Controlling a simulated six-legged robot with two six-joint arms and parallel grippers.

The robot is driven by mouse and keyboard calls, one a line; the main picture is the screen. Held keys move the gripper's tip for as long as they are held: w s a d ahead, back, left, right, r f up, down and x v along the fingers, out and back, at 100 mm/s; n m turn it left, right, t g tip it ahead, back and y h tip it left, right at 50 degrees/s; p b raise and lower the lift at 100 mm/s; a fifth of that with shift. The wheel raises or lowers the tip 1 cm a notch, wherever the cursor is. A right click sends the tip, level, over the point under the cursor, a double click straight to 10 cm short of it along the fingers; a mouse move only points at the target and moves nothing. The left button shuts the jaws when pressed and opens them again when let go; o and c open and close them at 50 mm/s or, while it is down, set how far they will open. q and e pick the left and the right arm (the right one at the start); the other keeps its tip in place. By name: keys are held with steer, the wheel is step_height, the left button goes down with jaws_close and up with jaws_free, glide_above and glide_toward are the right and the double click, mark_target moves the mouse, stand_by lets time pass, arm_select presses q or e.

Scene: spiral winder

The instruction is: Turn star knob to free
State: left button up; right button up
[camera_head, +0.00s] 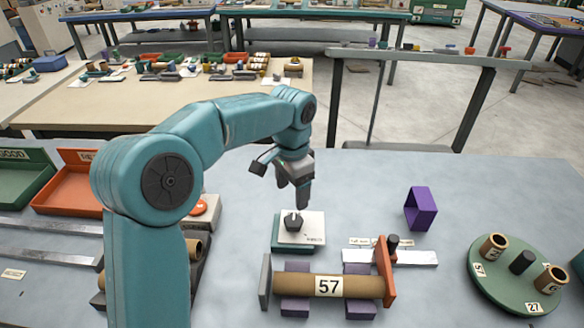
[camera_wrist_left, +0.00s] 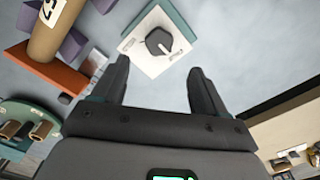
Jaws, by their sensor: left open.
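A black knob (camera_head: 292,222) with a pointed edge sits on a white plate (camera_head: 314,228) on top of a small teal box (camera_head: 277,243). The plate carries small print that I cannot read for sure. In the left wrist view the knob (camera_wrist_left: 158,42) lies beyond and between my fingertips, apart from both. My left gripper (camera_head: 303,197) hangs just above and slightly right of the knob, pointing down. It is open and empty, and its fingers show apart in the left wrist view (camera_wrist_left: 160,72). My right gripper is not in view.
A cardboard tube marked 57 (camera_head: 345,287) rests on purple blocks in front, between a grey plate and an orange bracket (camera_head: 384,270). A purple frame (camera_head: 421,208) stands right, near a green turntable (camera_head: 490,285) with tubes. An orange tray (camera_head: 75,190) is left. The back-right tabletop is clear.

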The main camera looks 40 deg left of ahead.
arm_select(q)
step_height(320, 180, up, 6)
steer(key=shift+r+p, duration=0.15)
steer(key=shift+p, duration=0.2)
stand_by(0.4)
